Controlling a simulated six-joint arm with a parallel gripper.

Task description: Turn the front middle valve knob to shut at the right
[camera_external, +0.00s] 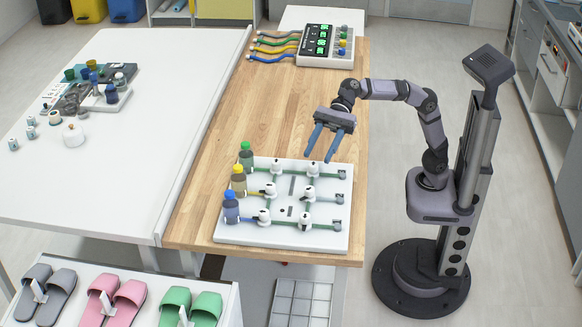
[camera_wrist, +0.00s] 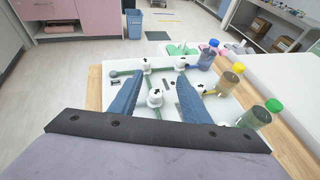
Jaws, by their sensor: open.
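A white valve board (camera_external: 232,232) bears several white knobs with dark pointer marks, in three rows. The middle row has a right knob (camera_external: 309,192) and a left knob (camera_external: 270,189). My gripper (camera_external: 328,142) is open and empty, above and beyond the board's far edge, not touching any knob.
Green (camera_external: 246,154), yellow (camera_external: 239,180) and blue-capped bottles (camera_external: 231,206) stand along the board's left side. A control box (camera_external: 326,46) with coloured cables sits at the wooden table's far end. The wood between box and board is clear.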

